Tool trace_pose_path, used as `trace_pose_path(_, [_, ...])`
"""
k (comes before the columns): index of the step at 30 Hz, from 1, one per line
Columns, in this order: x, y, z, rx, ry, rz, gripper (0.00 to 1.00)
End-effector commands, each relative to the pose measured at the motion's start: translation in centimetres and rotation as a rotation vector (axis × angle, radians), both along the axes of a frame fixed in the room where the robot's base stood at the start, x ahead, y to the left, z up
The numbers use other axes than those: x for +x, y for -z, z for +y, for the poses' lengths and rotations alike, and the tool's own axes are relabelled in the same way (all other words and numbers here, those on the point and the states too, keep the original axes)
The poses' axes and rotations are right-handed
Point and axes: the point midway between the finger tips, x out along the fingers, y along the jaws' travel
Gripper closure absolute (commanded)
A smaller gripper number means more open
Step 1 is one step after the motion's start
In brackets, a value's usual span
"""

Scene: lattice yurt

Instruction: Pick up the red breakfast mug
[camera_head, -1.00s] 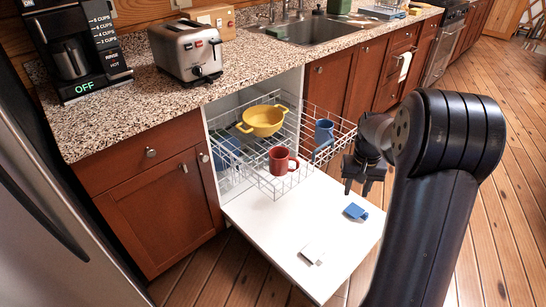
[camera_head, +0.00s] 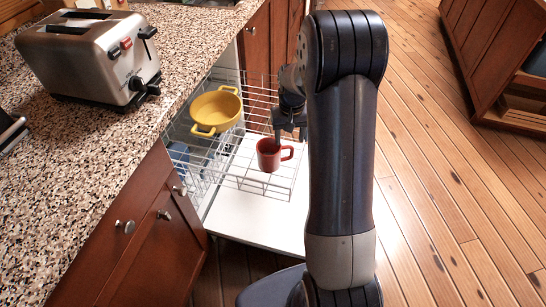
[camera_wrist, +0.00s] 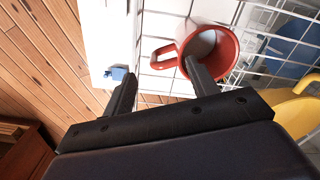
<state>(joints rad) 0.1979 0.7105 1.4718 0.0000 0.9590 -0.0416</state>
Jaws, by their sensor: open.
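The red mug (camera_head: 268,158) stands upright in the pulled-out wire rack (camera_head: 244,184), its handle to the right in the head view. In the wrist view the mug (camera_wrist: 226,50) shows its open top, with its handle to the left. My gripper (camera_head: 289,130) is open and empty, right at the mug. In the wrist view, one finger of my gripper (camera_wrist: 160,68) overlaps the mug's opening and the other lies beyond the handle. I cannot tell whether that finger is inside the mug or above it.
A yellow two-handled pot (camera_head: 216,108) sits in the rack behind the mug. A white open door (camera_head: 250,222) lies below. A small blue object (camera_wrist: 117,73) lies on it. The counter (camera_head: 75,150) with a toaster (camera_head: 92,58) borders the left. Wooden floor is free on the right.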

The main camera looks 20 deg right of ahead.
Motion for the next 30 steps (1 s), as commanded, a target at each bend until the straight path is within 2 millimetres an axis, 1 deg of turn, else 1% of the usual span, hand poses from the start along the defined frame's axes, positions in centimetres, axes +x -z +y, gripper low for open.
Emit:
trace_pose_path(2, [0.1,0.6,-0.1,0.000,0.000,0.003,0.45])
trace_pose_path(9, [0.7,4.1,-0.3,0.000,0.000,0.003,0.45])
trace_pose_path(12, [0.8,5.0,-0.3,0.000,0.000,0.001,0.45])
trace_pose_path(20, [0.8,5.2,-0.3,0.000,0.000,0.000,0.45])
trace_pose_path(30, [0.8,5.2,-0.3,0.000,0.000,0.000,0.72])
